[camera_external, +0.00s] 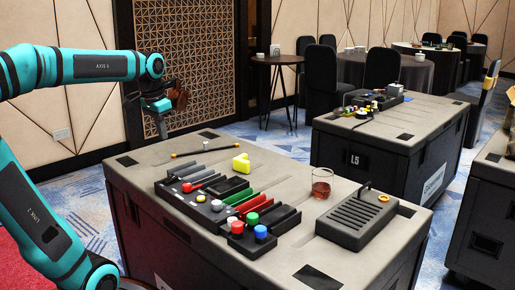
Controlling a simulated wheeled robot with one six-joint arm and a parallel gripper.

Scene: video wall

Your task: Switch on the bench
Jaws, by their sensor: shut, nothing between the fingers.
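The bench is a large dark case with a grey top (270,165) in the middle foreground. On it sits a black control panel (221,205) with red, green, white and blue knobs and sliders. A dark grey slotted box (357,215) stands at the bench's right end. It has a small upright black lever (365,187) and an orange ring (384,198) on top. I cannot tell which of these is a power switch. My gripper (180,98) is shut and empty, raised above the bench's far left end, well apart from the panel and the box.
A second case (420,107) with a similar panel stands behind to the right. Blue patterned carpet lies between the cases.

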